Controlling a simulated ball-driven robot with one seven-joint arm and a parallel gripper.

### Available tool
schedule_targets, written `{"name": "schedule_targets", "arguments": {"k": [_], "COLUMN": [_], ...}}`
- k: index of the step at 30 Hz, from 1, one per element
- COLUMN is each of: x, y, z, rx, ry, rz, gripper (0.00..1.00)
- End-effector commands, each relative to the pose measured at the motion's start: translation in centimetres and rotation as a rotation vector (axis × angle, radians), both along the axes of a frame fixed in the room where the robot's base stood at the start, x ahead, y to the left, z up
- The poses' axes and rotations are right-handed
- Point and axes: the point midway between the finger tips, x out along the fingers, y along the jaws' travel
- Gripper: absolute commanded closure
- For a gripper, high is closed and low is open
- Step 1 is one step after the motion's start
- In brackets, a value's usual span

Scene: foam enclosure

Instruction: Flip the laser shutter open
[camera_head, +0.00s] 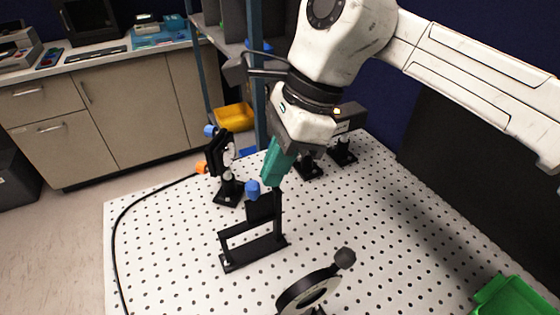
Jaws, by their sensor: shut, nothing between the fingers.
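The laser shutter appears to be the black upright frame (253,250) standing on the white perforated board. A dark plate (263,208) sits at its upper right, with a blue knob (253,188) at the plate's top left. My gripper (273,180) reaches down from above with its teal fingers shut and empty. The fingertips are close to the knob and the top of the plate, just right of the knob in the picture. I cannot tell whether they touch. The lower part of the frame's opening is clear.
A black optic mount (228,190) with an orange-ended cable (150,190) stands behind left. Dark post-mounted devices (343,150) stand behind right. A black ring mount (308,292) stands in front. A green bin (512,298) is at lower right. The board's right middle is free.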

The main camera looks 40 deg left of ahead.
Motion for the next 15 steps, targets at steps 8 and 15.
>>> {"name": "schedule_targets", "arguments": {"k": [8, 15], "x": [-2.7, -4.7], "y": [1.1, 2.0], "z": [0.0, 0.0], "rx": [0.0, 0.0], "ry": [0.0, 0.0], "rz": [0.006, 0.001], "gripper": [1.0, 1.0]}}
